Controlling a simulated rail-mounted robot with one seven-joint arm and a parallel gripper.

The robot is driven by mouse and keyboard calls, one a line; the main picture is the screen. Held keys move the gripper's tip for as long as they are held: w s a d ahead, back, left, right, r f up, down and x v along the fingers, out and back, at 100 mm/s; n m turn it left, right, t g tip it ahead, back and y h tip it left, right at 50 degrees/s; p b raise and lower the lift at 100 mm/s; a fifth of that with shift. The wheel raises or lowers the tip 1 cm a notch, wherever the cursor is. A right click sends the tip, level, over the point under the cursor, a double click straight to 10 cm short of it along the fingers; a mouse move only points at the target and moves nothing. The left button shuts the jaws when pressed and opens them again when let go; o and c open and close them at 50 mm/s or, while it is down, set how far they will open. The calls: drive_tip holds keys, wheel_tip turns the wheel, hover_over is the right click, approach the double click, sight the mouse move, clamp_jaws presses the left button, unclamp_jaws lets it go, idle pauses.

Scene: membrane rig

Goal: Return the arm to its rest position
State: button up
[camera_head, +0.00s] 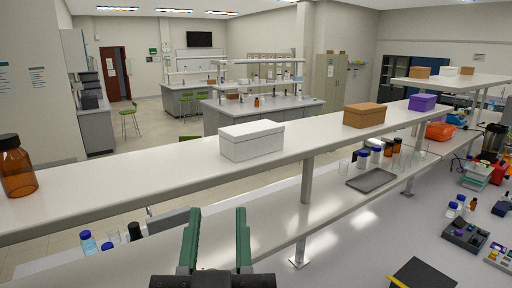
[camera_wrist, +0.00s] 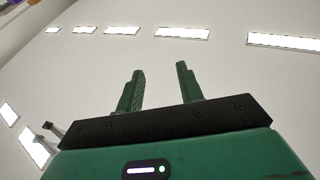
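My gripper (camera_head: 216,236) shows at the bottom centre of the head view, with its two green fingers pointing up and well apart. It is open, with nothing between the fingers. In the wrist view the same two green fingers (camera_wrist: 160,88) stand apart against the ceiling, and the gap is empty. In the head view the gripper shows in front of the long white shelf and does not visibly touch it. Most of the arm is out of view.
The upper shelf (camera_head: 110,193) carries a brown bottle (camera_head: 16,166), a white box (camera_head: 251,139), an orange-brown box (camera_head: 364,115) and a purple box (camera_head: 422,102). A dark tray (camera_head: 371,180) and several bottles stand on the lower shelf. A shelf post (camera_head: 307,190) rises right of the gripper.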

drive_tip(key=s+d+r+t+h, duration=0.2)
drive_tip(key=s+d+r+t, duration=0.1)
drive_tip(key=s+d+r, duration=0.2)
drive_tip(key=shift+s+r+m, duration=0.3)
drive_tip(key=shift+s+r, duration=0.1)
drive_tip(key=shift+s, duration=0.75)
